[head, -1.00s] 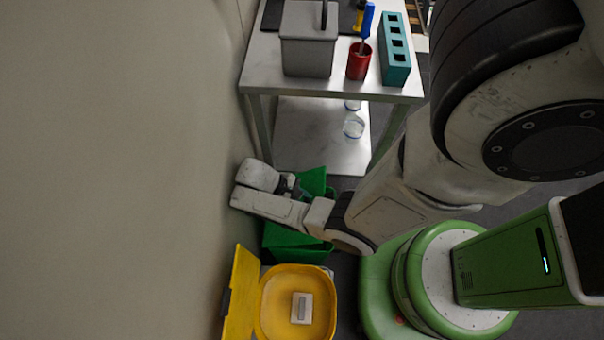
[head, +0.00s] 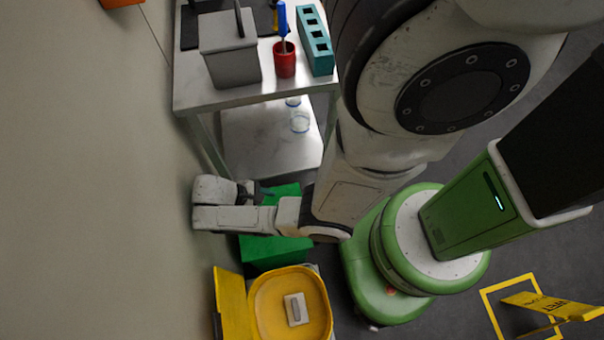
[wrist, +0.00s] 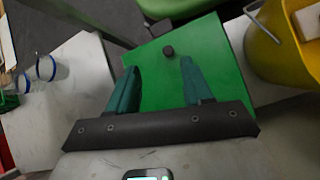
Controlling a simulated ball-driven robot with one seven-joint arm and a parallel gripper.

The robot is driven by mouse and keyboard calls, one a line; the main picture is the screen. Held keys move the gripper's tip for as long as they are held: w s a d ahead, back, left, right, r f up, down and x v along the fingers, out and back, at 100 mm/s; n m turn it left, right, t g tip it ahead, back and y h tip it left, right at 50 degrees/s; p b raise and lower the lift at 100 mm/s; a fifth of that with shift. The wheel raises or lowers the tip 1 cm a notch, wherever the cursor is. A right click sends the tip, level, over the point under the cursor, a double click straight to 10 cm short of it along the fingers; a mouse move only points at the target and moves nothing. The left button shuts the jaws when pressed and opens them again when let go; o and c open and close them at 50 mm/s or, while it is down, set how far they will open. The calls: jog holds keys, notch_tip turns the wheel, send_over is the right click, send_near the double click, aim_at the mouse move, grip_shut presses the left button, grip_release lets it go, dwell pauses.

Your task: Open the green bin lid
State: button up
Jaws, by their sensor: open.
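The green bin (head: 275,248) stands on the floor beside the wall, partly hidden behind my arm in the head view. Its green lid (wrist: 185,80) fills the middle of the wrist view as a flat panel that looks closed, with a small dark knob (wrist: 168,51) near its far edge. My gripper (wrist: 159,68) is open and empty, its two teal fingers spread over the lid, short of the knob. In the head view my gripper (head: 262,192) is over the lid's upper part; I cannot tell whether it touches.
A yellow bin (head: 325,300) with its lid (head: 232,305) open stands close to the green bin and holds a pale block (head: 296,309). A metal table (head: 200,95) stands beyond. The wall (head: 90,200) is close on the left. A yellow floor sign (head: 545,305) is at right.

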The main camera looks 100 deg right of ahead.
jog(key=s+a+r+p, duration=0.1)
jog(key=s+a+r, duration=0.1)
jog(key=s+r, duration=0.3)
jog(key=s+a+r+p, duration=0.1)
jog(key=s+a+r, duration=0.1)
jog(key=s+r, duration=0.3)
jog(key=s, duration=0.3)
jog(key=shift+s+a+r, duration=0.15)
jog(key=shift+a+r, duration=0.15)
jog(key=shift+a, duration=0.1)
jog(key=w+a+r+n+t, duration=0.1)
jog(key=w+r+t, duration=0.3)
jog(key=w, duration=0.5)
jog(key=w+a+r+n+t, duration=0.1)
jog(key=w+a+r+t, duration=0.2)
jog(key=w+r, duration=0.5)
jog(key=shift+w+a+t, duration=0.4)
jog(key=shift+w+t, duration=0.25)
jog(key=shift+t, duration=0.25)
